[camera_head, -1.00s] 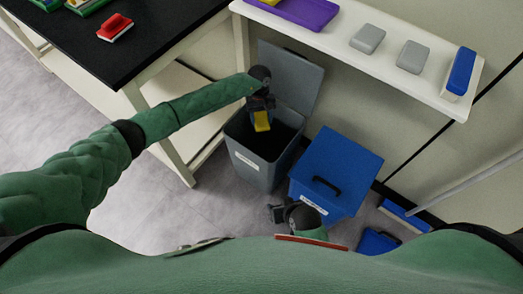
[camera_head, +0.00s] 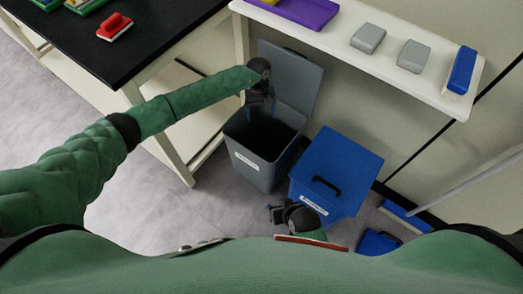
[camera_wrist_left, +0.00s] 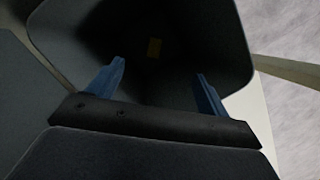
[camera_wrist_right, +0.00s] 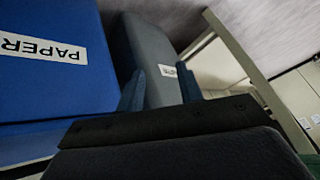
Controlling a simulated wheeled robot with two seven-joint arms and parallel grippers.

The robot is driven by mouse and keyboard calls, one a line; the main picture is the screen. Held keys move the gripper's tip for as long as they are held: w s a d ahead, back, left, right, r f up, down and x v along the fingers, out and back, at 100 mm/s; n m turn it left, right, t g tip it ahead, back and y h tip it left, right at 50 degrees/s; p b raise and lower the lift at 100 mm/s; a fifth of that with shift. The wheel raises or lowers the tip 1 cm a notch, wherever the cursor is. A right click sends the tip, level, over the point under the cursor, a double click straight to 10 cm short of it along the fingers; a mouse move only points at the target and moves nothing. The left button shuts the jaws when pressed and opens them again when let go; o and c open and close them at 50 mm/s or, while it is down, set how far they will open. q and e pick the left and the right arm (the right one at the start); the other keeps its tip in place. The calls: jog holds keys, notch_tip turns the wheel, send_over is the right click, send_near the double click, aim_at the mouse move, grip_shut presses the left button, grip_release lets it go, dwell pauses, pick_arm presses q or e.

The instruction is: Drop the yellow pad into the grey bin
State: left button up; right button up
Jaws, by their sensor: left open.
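The grey bin (camera_head: 262,155) stands on the floor with its lid (camera_head: 290,80) raised behind it. My left gripper (camera_head: 262,108) is over the bin's mouth, open and empty. In the left wrist view its two blue fingers (camera_wrist_left: 157,92) are spread apart over the bin's dark inside. The pad is not visible in the head view. My right gripper (camera_head: 274,213) is low in front of the blue bin. Its fingers (camera_wrist_right: 160,88) are apart with nothing between them.
A closed blue bin (camera_head: 337,170), labelled PAPER, stands right of the grey bin. A white shelf (camera_head: 385,62) with grey and blue blocks is above. A black-topped table (camera_head: 140,45) with a red-handled item (camera_head: 115,27) is at left.

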pick_arm(q)
jog(key=v, duration=0.5)
jog(key=shift+d+b, duration=0.1)
jog(key=shift+b, duration=0.2)
pick_arm(e)
notch_tip(320, 180, down, 4)
jog(key=shift+s, duration=0.15)
jog(key=shift+r, duration=0.2)
